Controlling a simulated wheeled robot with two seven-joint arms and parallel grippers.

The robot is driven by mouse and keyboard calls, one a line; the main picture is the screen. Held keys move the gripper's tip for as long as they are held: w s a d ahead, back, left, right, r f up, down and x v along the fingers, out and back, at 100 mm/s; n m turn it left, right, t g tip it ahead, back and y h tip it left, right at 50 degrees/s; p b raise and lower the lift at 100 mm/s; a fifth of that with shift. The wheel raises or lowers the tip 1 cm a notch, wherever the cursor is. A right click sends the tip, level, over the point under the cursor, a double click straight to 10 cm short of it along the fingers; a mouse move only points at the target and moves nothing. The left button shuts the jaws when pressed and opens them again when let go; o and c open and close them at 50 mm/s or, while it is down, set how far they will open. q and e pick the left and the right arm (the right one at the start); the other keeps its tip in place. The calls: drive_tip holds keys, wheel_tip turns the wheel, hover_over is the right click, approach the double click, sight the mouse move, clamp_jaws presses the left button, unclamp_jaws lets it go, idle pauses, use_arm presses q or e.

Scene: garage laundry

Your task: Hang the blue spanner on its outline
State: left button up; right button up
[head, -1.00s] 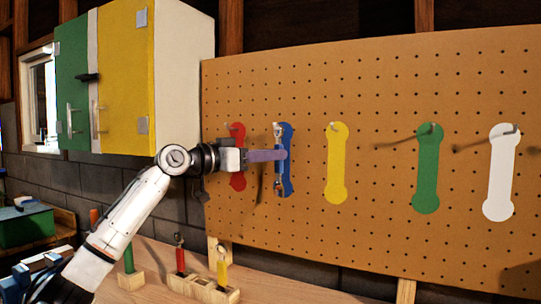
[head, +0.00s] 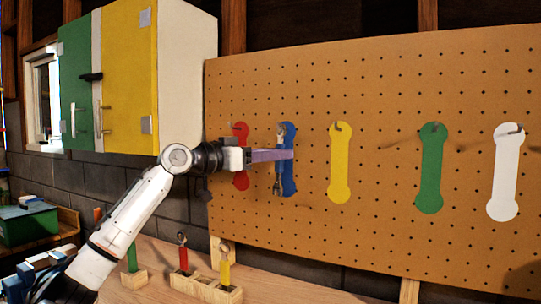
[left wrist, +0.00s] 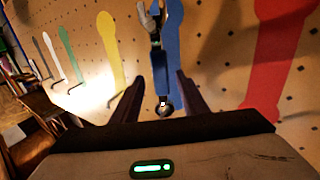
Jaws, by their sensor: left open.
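The blue spanner (head: 277,165) is upright in front of the blue outline (head: 290,165) on the pegboard, a little to its left in the head view. Its ring end is up, at hook height, and its open jaw is down. The left wrist view, which is upside down, shows the spanner (left wrist: 158,70) between the fingers with gaps on both sides. A pale tip shows in its ring, but I cannot tell how firmly it sits on the hook. My left gripper (head: 272,155) is open around the spanner, crossing its middle in the head view. My right gripper is not in view.
Red (head: 240,170), yellow (head: 340,165), green (head: 431,170) and white (head: 504,175) outlines with hooks share the pegboard (head: 385,90). Wooden holders (head: 205,288) with coloured tools stand on the bench below. A green and yellow cabinet (head: 128,80) hangs at upper left.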

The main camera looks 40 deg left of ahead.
use_arm(q)
drive_tip(key=b+v, duration=0.6)
drive_tip(key=v, duration=0.4)
drive_tip(key=shift+s+b, duration=0.15)
drive_tip(key=shift+b, duration=0.2)
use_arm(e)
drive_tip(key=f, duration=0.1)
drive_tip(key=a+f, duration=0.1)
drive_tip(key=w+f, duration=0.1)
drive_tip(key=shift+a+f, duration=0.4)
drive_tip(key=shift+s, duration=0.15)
